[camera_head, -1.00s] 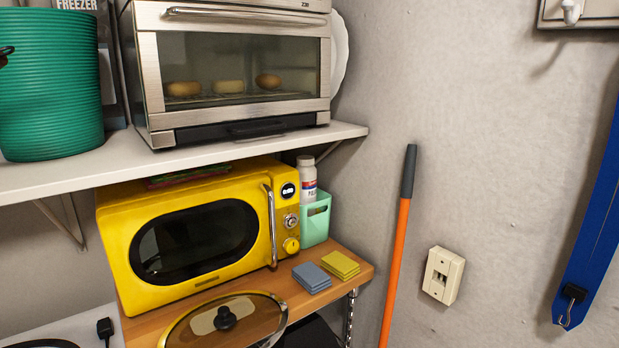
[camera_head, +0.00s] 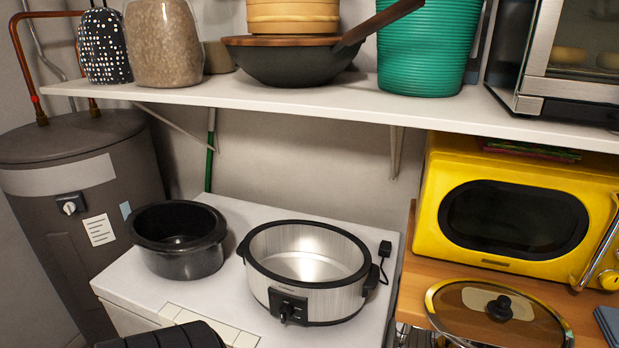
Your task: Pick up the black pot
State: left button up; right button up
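The black pot (camera_head: 182,262) is an oval, glossy dark vessel standing upright on the left part of a white appliance top. Its opening faces up and it looks empty. It stands apart from the silver slow cooker base (camera_head: 304,272) to its right.
A shelf (camera_head: 300,98) runs above, bearing a dark wok (camera_head: 290,66) and a green bin (camera_head: 428,50). A brown tank (camera_head: 80,200) stands left of the white top (camera_head: 228,208). A yellow microwave (camera_head: 515,270) and a glass lid (camera_head: 468,299) are right.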

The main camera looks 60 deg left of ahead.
aim_at(180, 240)
jog(key=u, duration=2.65)
